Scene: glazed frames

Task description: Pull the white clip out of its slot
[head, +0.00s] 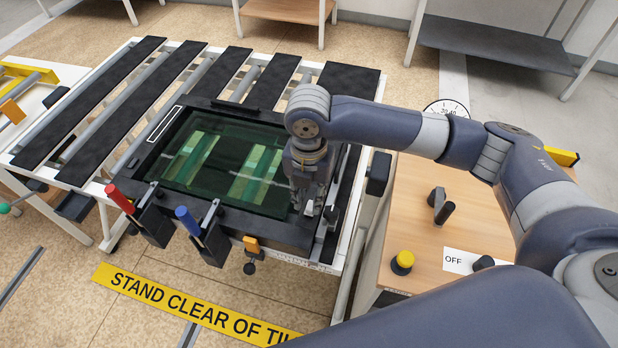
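My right gripper (308,205) points down over the right side of the black frame (270,226) that holds the dark green glass pane (218,160). Its fingers are at the right front corner of the pane. Small pale bits show around the fingertips, but I cannot tell whether they are the white clip or parts of the gripper. The clip and its slot are not clearly visible; the gripper may hide them. I cannot tell whether the fingers are open or shut. My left gripper is not in view.
A red-handled clamp (120,199) and a blue-handled clamp (188,221) stand at the frame's front edge. Black slats (110,98) fill the rack's left. A wooden cabinet (405,215) at right carries a yellow button (403,261) and a dark lever (442,206).

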